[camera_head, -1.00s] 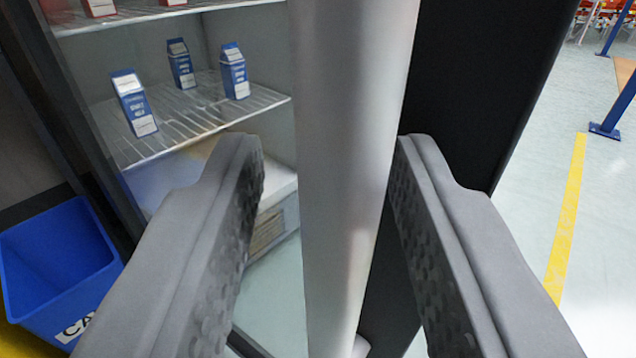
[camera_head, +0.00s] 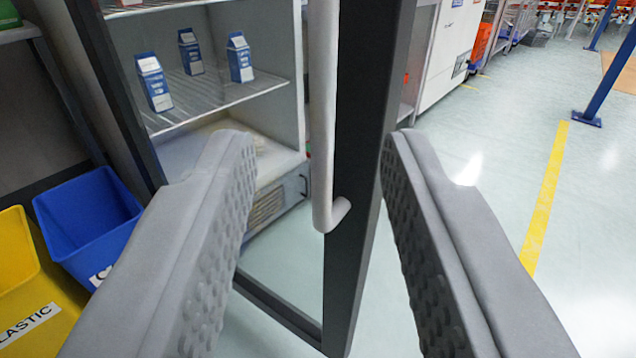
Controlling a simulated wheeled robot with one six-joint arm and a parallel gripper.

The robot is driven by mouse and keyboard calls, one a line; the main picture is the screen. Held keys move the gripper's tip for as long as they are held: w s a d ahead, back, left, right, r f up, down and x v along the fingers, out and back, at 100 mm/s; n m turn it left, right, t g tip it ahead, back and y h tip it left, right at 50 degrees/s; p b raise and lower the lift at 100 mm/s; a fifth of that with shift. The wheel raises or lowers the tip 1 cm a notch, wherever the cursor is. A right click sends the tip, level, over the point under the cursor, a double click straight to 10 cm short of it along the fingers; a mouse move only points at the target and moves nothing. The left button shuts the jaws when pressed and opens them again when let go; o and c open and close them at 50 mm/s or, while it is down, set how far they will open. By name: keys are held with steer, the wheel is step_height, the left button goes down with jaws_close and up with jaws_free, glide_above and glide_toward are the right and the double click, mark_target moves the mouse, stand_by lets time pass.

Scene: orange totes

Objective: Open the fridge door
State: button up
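The fridge door (camera_head: 362,150) stands open, swung out from the cabinet and seen nearly edge-on as a dark frame with glass. Its light grey vertical bar handle (camera_head: 322,110) runs down the frame and bends into it at the lower end. My gripper (camera_head: 305,150) is open, one finger on each side of the picture. The handle and door edge show between the fingers, farther off and apart from them. The fridge interior (camera_head: 265,45) is exposed at the left, with blue and white cartons (camera_head: 154,82) on a wire shelf.
A blue bin (camera_head: 85,215) and a yellow bin (camera_head: 25,270) stand at the lower left. Open pale floor with a yellow line (camera_head: 545,195) lies to the right. A blue post (camera_head: 610,75) and white cabinets (camera_head: 450,50) are farther back.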

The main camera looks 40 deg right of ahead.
steer(key=shift+v, duration=1.9)
steer(key=s+d+r+n+t+y, duration=0.1)
steer(key=s+r+n+t+y, duration=0.15)
steer(key=r+y, duration=0.45)
steer(key=s+d+r+n+t+y, duration=0.1)
steer(key=r+n+t+y, duration=0.15)
steer(key=r, duration=0.85)
steer(key=s+d+r+n+g, duration=0.1)
steer(key=s+d+r, duration=0.1)
steer(key=s, duration=0.6)
steer(key=s+d+r+n+y, duration=0.1)
steer(key=s+d+r, duration=0.2)
steer(key=s, duration=0.5)
steer(key=shift+r+n+g, duration=0.3)
steer(key=shift+r+g, duration=0.1)
steer(key=shift+r, duration=0.15)
